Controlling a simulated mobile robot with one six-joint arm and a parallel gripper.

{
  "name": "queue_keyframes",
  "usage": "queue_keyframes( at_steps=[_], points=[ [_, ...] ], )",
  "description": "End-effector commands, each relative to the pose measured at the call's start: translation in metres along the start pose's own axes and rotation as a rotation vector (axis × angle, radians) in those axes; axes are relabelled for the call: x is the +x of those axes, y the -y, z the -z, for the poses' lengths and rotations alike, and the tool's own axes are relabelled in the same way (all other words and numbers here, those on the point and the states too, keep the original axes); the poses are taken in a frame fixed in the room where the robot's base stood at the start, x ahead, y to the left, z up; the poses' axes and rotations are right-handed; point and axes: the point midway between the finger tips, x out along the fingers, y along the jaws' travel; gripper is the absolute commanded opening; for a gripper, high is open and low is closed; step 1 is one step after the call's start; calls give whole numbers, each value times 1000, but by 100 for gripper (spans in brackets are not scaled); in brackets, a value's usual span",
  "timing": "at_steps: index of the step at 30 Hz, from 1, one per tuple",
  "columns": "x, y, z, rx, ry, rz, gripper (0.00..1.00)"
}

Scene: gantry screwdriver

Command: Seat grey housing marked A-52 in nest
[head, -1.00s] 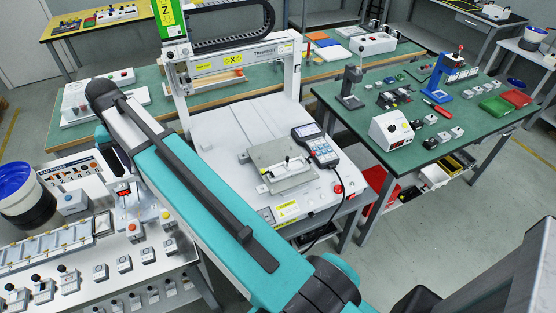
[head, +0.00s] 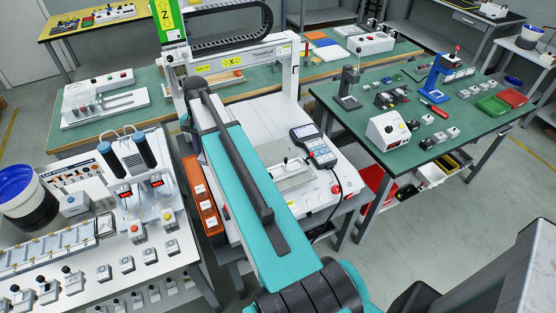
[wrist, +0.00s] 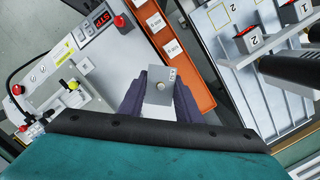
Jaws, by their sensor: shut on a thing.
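In the wrist view my gripper (wrist: 160,97) is shut on a grey housing (wrist: 160,88), a block with a round hole and a small mark that I cannot read. It is held up near an orange bin (wrist: 186,62) and the grey machine bed. In the head view my arm hides the gripper and the housing. The nest seems to be the grey fixture plate with a clamp (head: 288,174) on the gantry machine's white bed. It also shows at the left of the wrist view (wrist: 62,98). Whether the nest is empty is unclear.
The orange bin (head: 203,199) with white labels stands left of the machine. The gantry frame (head: 296,72) rises behind the bed. A handheld pendant (head: 313,146) and a red button (head: 336,190) sit right of the fixture. A bench with two screwdriver units (head: 135,175) is at left.

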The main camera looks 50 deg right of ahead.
Motion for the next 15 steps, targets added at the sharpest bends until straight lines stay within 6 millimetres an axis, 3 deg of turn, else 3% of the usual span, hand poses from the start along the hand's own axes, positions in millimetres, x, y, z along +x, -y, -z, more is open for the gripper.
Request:
queue_keyframes(
  at_steps=[6, 15],
  points=[
    [11, -47, 36, 176, 41, 29, 0],
    [28, -110, 73, 403, 92, 77, 0]
  ],
)
